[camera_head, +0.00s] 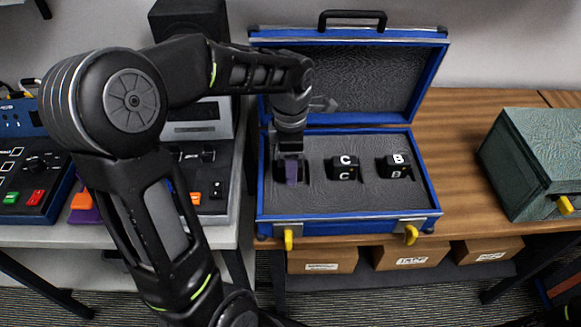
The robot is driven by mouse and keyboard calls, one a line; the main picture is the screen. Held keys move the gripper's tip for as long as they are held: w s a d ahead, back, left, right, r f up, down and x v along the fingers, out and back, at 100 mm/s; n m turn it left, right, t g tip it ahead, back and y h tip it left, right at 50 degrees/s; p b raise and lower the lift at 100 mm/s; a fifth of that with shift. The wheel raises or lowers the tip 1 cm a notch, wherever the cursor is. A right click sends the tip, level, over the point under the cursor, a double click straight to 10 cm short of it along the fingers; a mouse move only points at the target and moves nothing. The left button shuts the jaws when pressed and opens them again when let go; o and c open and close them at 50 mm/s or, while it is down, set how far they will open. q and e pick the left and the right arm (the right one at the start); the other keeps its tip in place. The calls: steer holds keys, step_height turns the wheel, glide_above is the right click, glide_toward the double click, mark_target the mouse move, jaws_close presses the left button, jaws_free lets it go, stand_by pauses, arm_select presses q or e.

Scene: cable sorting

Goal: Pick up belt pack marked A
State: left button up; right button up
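A blue case (432,190) with grey foam stands open on the wooden table. Belt packs marked C (345,170) and B (394,166) sit in its foam. At the left end of the foam is a dark block (281,172), mostly covered by my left gripper (291,172). No letter shows on it, so I cannot read whether it is A. My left gripper points down at this block, with a purple part showing at its tip. I cannot tell whether its fingers are open or closed on the block. My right gripper is not in view.
The raised lid (350,80) stands behind the foam. A control desk (215,215) is at the left, under my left arm. A green metal box (535,160) stands at the right. Bare table (455,165) lies between case and box. Cardboard boxes (322,260) are below.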

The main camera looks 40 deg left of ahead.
arm_select(q)
steer(key=shift+c, duration=0.6)
jaws_close()
stand_by(0.3)
